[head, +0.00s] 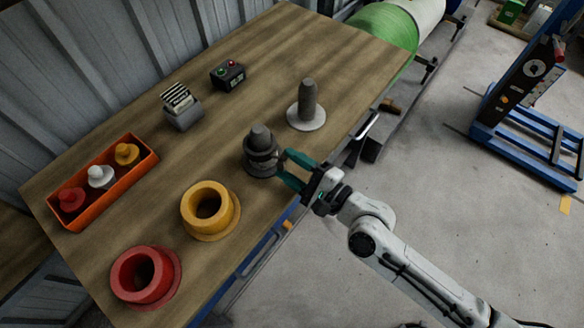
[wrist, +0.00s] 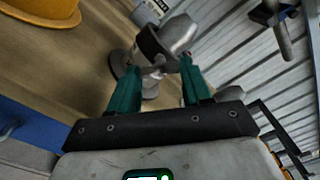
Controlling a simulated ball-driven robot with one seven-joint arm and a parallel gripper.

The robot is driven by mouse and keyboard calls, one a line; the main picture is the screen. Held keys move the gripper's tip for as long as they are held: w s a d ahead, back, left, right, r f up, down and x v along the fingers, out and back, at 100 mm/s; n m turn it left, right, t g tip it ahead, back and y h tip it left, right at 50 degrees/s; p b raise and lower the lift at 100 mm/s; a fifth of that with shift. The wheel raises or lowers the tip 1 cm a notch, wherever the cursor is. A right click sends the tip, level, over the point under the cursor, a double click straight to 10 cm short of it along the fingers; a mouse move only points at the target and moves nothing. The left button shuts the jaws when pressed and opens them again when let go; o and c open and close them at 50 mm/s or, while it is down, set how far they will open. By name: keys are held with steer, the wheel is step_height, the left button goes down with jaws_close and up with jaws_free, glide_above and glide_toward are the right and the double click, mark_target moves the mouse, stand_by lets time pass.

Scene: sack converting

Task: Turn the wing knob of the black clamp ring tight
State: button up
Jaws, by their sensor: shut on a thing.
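The black clamp ring (head: 261,160) sits around a grey post (head: 260,134) near the middle of the table's right side. In the wrist view the ring (wrist: 151,42) shows as a dark band around the grey post, beyond my fingertips. The wing knob (wrist: 154,71) is a small grey piece on the ring's near side. My gripper (head: 281,164) reaches in from the right with teal fingers. In the wrist view my gripper (wrist: 160,66) has a finger on each side of the knob and is shut on it. In the head view the fingers hide the knob.
A yellow flanged ring (head: 224,222) and a red one (head: 163,290) stand nearby. A second grey post on a pale disc (head: 306,126) stands behind. An orange tray (head: 99,204), a card holder (head: 184,119) and a button box (head: 228,84) lie left. The table (head: 215,150) is bare between them.

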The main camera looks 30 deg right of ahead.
steer(key=m, duration=0.3)
steer(key=shift+m, duration=0.3)
steer(key=shift+a+m, duration=0.1)
steer(key=shift+m, duration=1.3)
steer(key=shift+f, duration=0.1)
steer(key=o, duration=1.1)
steer(key=shift+c, duration=0.2)
steer(key=b+v, duration=0.4)
steer(key=v, duration=0.7)
steer(key=shift+w, duration=0.1)
